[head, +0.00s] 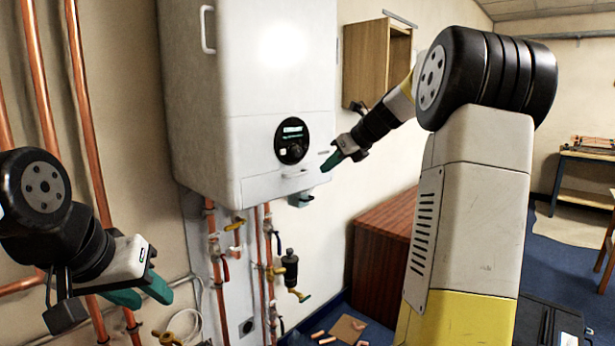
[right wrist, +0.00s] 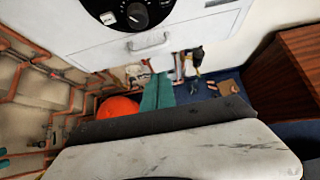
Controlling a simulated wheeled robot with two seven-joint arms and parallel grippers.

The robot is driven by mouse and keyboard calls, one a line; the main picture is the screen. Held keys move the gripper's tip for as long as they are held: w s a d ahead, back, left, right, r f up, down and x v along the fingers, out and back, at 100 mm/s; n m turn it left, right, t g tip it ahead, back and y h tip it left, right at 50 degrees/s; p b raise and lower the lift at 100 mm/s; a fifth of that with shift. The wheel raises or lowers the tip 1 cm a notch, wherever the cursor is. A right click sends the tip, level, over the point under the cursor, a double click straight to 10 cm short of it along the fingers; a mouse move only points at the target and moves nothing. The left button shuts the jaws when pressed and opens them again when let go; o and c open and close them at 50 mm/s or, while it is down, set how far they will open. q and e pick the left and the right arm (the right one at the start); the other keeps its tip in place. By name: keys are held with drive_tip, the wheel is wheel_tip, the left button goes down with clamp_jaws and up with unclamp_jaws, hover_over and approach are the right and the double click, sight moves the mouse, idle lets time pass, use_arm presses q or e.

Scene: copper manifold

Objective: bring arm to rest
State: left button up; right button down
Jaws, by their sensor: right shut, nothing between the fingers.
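My right gripper (head: 331,161) is shut and empty, its green fingers together in front of the lower right edge of the white boiler (head: 262,95). In the right wrist view its fingers (right wrist: 157,92) point away beneath the boiler's dial and handle. Whether they touch the boiler I cannot tell. My right arm (head: 470,190) stands raised on the right of the head view. My left gripper (head: 155,297) is low at the left, in front of the copper pipes, with its green fingers apart and nothing seen between them.
Copper pipes and valves (head: 222,270) hang below the boiler. A wooden wall cabinet (head: 367,62) and a reddish-brown cabinet (head: 385,240) stand to the right. Pipe pieces (head: 318,334) lie on the blue floor. An orange round object (right wrist: 118,106) shows in the right wrist view.

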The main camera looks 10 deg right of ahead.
drive_tip(key=s+a+n+g+h, duration=0.1)
drive_tip(key=s+a+n, duration=0.3)
drive_tip(key=s+n, duration=0.35)
drive_tip(key=s+a+n+g, duration=0.1)
drive_tip(key=s+a+n, duration=0.2)
drive_tip(key=s+n, duration=0.45)
drive_tip(key=s+a+f+n+h, duration=0.1)
drive_tip(key=s+f+n, duration=0.4)
drive_tip(key=s+n, duration=0.2)
drive_tip(key=s+a+f+n+h, duration=0.1)
drive_tip(key=s+f+n, duration=0.3)
drive_tip(key=s+n, duration=0.4)
drive_tip(key=s+a, duration=0.1)
drive_tip(key=s, duration=0.3)
drive_tip(key=shift+s+f, duration=0.25)
drive_tip(key=shift+f, duration=0.1)
